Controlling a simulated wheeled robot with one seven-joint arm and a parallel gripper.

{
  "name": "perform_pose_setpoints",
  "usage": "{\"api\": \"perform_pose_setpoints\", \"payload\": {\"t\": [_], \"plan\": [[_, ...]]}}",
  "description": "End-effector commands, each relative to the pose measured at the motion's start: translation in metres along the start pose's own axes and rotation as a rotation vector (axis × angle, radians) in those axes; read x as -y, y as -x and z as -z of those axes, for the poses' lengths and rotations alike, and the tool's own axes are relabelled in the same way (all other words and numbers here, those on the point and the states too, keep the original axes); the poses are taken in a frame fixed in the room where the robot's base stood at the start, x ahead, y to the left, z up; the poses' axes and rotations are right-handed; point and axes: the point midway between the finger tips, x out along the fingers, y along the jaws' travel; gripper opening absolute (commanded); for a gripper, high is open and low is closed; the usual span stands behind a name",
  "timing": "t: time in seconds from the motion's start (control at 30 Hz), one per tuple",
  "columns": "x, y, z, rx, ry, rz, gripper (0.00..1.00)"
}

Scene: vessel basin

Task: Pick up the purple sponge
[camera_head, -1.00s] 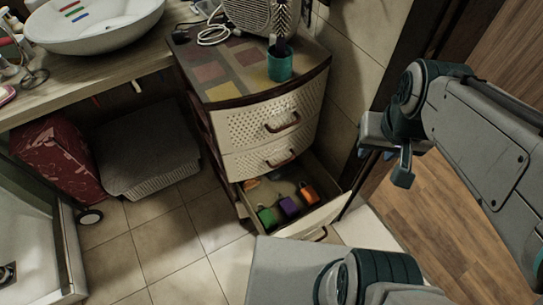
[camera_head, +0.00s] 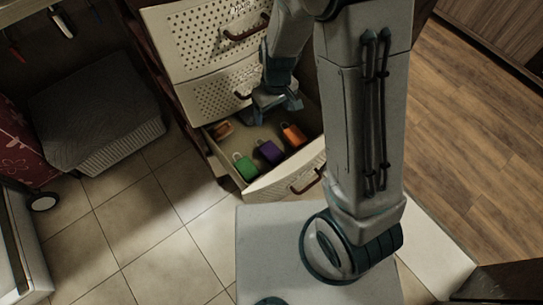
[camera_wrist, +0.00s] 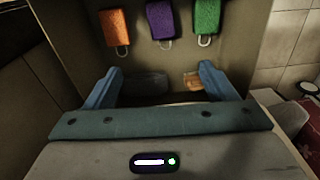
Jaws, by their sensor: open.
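The purple sponge (camera_head: 270,151) lies in the open bottom drawer (camera_head: 255,186), between a green item (camera_head: 245,167) and an orange item (camera_head: 293,136). It has a pale loop at one end. In the wrist view the purple sponge (camera_wrist: 160,20) is at the top middle, beyond the fingertips and apart from them. My gripper (camera_head: 277,106) is above the back part of the drawer. In the wrist view my gripper (camera_wrist: 161,70) has its two blue fingers spread wide with nothing between the tips.
A brown item (camera_head: 222,129) lies at the drawer's back left, and a dark item (camera_wrist: 145,85) shows near the fingers. The upper drawer fronts (camera_head: 205,42) stand close behind my gripper. A grey lidded basket (camera_head: 95,120) is at left. The tiled floor (camera_head: 150,235) is clear.

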Motion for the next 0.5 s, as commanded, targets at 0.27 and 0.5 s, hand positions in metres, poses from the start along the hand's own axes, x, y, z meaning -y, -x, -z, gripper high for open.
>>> {"api": "perform_pose_setpoints", "payload": {"t": [0.27,0.5], "plan": [[0.006,-0.086,0.008,0.04,0.093,-0.022,0.78],[0.005,-0.121,0.006,0.048,0.101,-0.024,0.78]]}}
